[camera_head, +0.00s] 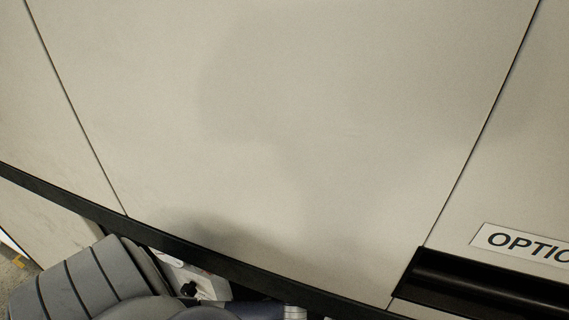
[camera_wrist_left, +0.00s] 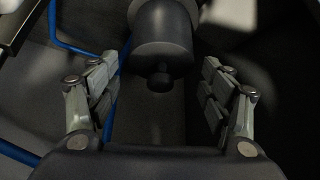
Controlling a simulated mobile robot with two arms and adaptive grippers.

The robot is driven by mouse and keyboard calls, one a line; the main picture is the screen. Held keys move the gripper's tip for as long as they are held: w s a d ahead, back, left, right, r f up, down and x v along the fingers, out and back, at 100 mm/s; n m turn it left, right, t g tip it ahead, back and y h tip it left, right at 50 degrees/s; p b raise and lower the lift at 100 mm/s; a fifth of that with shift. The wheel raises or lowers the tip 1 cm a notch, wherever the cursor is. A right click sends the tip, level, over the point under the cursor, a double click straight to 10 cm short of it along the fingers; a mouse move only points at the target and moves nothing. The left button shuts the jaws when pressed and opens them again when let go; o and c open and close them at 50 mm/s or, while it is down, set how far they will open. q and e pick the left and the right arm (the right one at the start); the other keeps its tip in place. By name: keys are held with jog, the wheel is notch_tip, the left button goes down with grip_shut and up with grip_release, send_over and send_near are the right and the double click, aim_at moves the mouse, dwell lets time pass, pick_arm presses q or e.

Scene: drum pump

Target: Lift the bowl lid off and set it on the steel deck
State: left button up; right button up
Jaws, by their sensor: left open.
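My left gripper (camera_wrist_left: 157,84) is open in the left wrist view, with its two fingers wide apart. A dark rounded cylindrical body (camera_wrist_left: 162,35) ending in a small dark knob (camera_wrist_left: 159,77) shows between and beyond the fingers. Neither finger appears to touch it. I cannot tell whether this is the bowl lid. The steel deck cannot be made out in either view. Neither gripper shows in the head view, and my right gripper is not in view.
In the head view, a large beige panel (camera_head: 300,100) with dark seams and a black edge strip (camera_head: 190,250) fills most of the picture. A white label (camera_head: 530,243) and a black recess (camera_head: 490,285) are at the lower right. A blue tube (camera_wrist_left: 75,46) runs left of the fingers.

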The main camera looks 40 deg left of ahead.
pick_arm(q)
jog(key=c, duration=0.9)
jog(key=shift+c, duration=0.2)
